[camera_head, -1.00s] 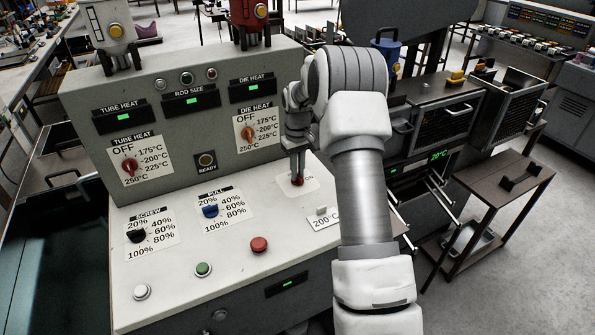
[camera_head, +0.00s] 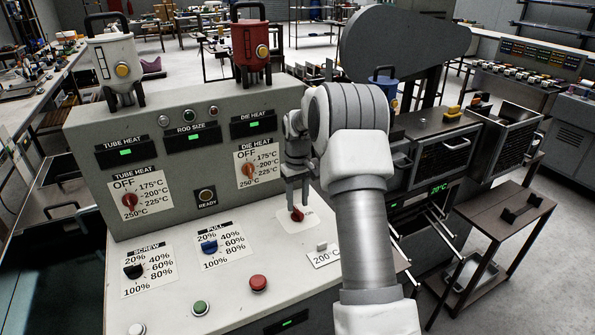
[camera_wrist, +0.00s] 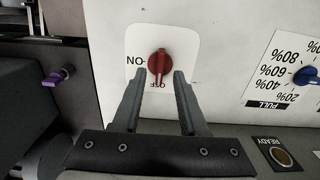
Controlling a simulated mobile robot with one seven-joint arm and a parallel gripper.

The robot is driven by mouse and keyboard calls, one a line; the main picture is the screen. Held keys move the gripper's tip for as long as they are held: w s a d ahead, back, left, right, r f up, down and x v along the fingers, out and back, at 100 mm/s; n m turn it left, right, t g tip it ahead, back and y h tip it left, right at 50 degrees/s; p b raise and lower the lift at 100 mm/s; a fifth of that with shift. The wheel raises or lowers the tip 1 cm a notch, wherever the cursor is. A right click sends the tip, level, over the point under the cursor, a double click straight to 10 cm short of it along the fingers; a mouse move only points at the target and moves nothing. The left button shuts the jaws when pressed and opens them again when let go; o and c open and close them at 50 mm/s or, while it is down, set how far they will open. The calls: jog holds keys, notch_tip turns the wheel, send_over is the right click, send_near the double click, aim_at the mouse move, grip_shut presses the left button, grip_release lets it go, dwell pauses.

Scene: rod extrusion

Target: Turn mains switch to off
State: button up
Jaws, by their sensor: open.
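The mains switch is a red rotary knob (camera_head: 297,215) on a white plate on the sloped console top. In the wrist view the red knob (camera_wrist: 159,63) has its long handle pointing down at the OFF label, which is partly covered by the handle. The ON label (camera_wrist: 135,60) is to the left of the knob there. My gripper (camera_wrist: 158,80) is open, with one finger on each side of the handle's lower end and gaps between. In the head view my gripper (camera_head: 297,202) hangs just above the knob, pointing down.
A blue PULL dial (camera_head: 209,247) and a black SCREW dial (camera_head: 133,271) sit left of the switch. A red button (camera_head: 258,284) and green button (camera_head: 200,307) are in front. The upright panel (camera_head: 217,225) stands close behind my gripper.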

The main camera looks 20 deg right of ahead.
aim_at(298, 210)
notch_tip(298, 210, up, 15)
jog(key=shift+p, duration=0.35)
jog(key=s+a+r+t, duration=0.1)
jog(key=s+a+r, duration=0.45)
jog(key=s, duration=0.25)
jog(key=s+a+r+t, duration=0.2)
jog(key=s+a+r, duration=0.35)
jog(key=s, duration=0.25)
jog(key=s+a+f+t, duration=0.1)
jog(key=s+a+f, duration=0.1)
jog(key=s, duration=0.6)
jog(key=s+a+f+t, duration=0.1)
jog(key=s+a+f, duration=0.1)
jog(key=s, duration=0.7)
jog(key=shift+s+a+f+m+t, duration=0.3)
jog(key=shift+a+m, duration=0.1)
jog(key=shift+a, duration=0.05)
